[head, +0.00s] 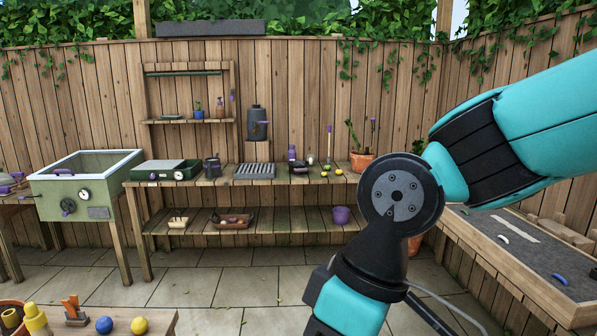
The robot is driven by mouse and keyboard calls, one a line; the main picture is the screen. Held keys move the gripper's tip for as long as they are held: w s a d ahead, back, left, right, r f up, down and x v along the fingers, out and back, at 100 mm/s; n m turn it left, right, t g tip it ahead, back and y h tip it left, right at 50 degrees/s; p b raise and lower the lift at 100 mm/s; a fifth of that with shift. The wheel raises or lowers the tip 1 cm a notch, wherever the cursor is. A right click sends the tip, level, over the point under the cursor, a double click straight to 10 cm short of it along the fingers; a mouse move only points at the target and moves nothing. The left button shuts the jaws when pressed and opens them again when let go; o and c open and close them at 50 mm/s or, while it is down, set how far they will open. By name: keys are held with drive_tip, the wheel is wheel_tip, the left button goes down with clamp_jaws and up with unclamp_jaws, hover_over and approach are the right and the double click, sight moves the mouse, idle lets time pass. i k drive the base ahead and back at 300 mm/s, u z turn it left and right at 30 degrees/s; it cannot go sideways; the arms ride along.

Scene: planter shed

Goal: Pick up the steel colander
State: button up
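I cannot make out a steel colander in the head view. The arm hides part of the back wall and the right end of the bench.
A side bench (522,257) runs along the right. The paved floor (215,288) is clear.

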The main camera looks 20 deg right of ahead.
sight(297, 167)
drive_tip(key=z, duration=0.25)
drive_tip(key=i, duration=4.5)
drive_tip(key=z, duration=3.6)
drive_tip(key=k, duration=1.05)
drive_tip(key=u, duration=0.85)
